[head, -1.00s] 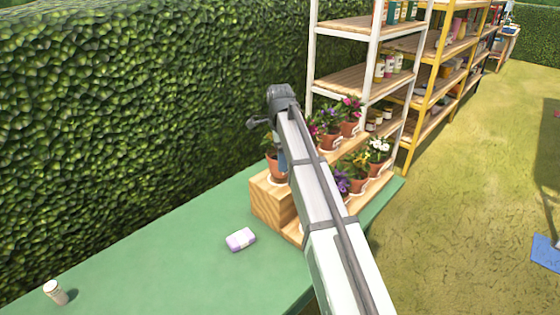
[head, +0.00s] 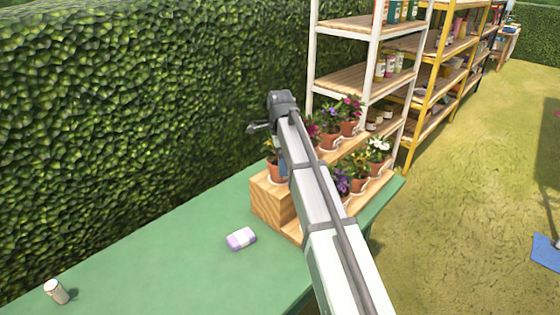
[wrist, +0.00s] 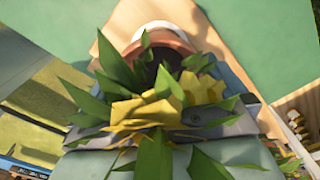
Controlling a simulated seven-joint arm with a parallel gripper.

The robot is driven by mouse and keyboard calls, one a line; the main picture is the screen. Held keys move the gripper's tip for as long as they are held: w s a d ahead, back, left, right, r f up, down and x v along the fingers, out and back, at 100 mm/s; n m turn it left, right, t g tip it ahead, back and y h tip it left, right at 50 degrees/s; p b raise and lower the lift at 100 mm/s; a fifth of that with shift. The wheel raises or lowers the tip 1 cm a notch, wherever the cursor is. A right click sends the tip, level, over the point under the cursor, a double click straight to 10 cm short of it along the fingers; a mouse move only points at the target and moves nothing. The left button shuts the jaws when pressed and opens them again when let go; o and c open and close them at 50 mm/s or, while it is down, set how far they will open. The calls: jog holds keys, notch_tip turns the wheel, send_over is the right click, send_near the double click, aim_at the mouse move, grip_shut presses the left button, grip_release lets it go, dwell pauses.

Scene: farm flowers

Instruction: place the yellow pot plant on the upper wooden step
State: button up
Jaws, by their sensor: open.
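The yellow pot plant, a terracotta pot (head: 276,172) with green leaves, stands at the near left end of the upper wooden step (head: 266,188). In the wrist view its yellow flowers (wrist: 150,108) and leaves fill the middle, with the pot rim (wrist: 158,38) beyond them over the pale wood. My gripper (head: 282,162) points down at this pot, its blue-grey fingers open around it. Foliage hides much of the fingers, so I cannot tell whether they touch the pot. My arm covers part of the steps in the head view.
Several other potted flowers, such as a white one (head: 378,148) and a purple one (head: 341,182), stand close by on the steps. A shelf rack (head: 350,80) stands behind.

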notch_tip(320, 180, up, 12)
dwell(0.5)
